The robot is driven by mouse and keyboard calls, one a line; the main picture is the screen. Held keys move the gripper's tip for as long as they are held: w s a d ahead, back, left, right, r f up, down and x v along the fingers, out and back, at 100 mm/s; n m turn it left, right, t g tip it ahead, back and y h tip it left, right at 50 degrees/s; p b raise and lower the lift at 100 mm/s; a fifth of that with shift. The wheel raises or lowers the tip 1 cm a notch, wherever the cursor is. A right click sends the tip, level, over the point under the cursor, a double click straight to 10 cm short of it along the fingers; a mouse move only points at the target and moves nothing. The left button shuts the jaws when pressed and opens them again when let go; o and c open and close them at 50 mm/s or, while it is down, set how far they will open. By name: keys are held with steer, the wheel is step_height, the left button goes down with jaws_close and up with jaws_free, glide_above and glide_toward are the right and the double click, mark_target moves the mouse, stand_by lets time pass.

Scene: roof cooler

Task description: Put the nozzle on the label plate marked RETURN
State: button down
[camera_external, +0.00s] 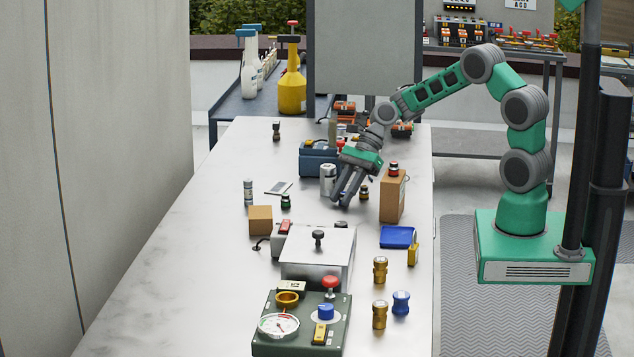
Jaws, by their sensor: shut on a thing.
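My gripper (346,197) points down and forward over the middle of the long white table (185,260). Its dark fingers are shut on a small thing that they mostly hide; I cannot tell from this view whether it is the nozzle. Two brass fittings, one farther back (380,270) and one nearer (379,315), stand upright at the front right, apart from my gripper. A blue fitting (401,303) stands beside them. A small pale flat plate (279,187) lies left of my gripper. I cannot read RETURN on any plate here.
A silver can (327,180) and a tall cardboard box (393,197) stand close to my gripper. A metal box with a knob (318,262) and a green gauge panel (302,338) lie nearer. A blue block (398,237) is to the right. The table's left side is clear.

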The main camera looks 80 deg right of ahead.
stand_by(0.4)
steer(key=r, duration=0.3)
steer(key=r+p, duration=0.1)
steer(key=r, duration=0.2)
steer(key=r+p, duration=0.1)
steer(key=r, duration=0.3)
steer(key=shift+w+d, duration=0.1)
steer(key=shift+w, duration=0.15)
steer(key=w+d+r+m+t+h+p, duration=0.2)
steer(key=w+d+r+m+p, duration=0.1)
steer(key=w+r+m+p, duration=0.1)
steer(key=p, duration=0.2)
glide_above(277, 191)
step_height(277, 191, down, 10)
steer(key=shift+r, duration=0.1)
steer(key=shift+w+f+p, duration=0.1)
steer(key=shift+f+p, duration=0.5)
steer(key=shift+f, duration=1.2)
steer(key=c, duration=1.2)
jaws_free()
